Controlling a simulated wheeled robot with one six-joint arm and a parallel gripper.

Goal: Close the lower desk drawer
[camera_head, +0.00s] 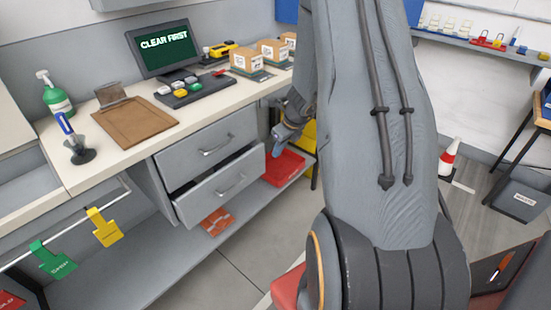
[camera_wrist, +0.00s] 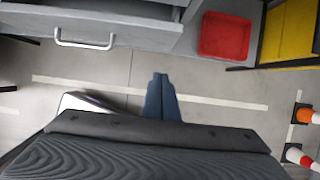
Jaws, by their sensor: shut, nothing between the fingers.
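The lower desk drawer (camera_head: 218,187) stands pulled out under the desktop in the head view, with its dark inside showing at the top. Its handle (camera_head: 230,185) is a light grey bar on the front. In the wrist view the handle (camera_wrist: 84,40) and a grey drawer front (camera_wrist: 135,32) show at the upper left. The upper drawer (camera_head: 208,145) above looks shut.
A red tray (camera_head: 284,167) sits on the low shelf right of the drawer; it also shows in the wrist view (camera_wrist: 225,36). A yellow bin (camera_wrist: 288,30) stands beside it. An orange item (camera_head: 217,222) lies below the drawer. Traffic cones (camera_wrist: 303,115) stand at the right. The floor ahead is clear.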

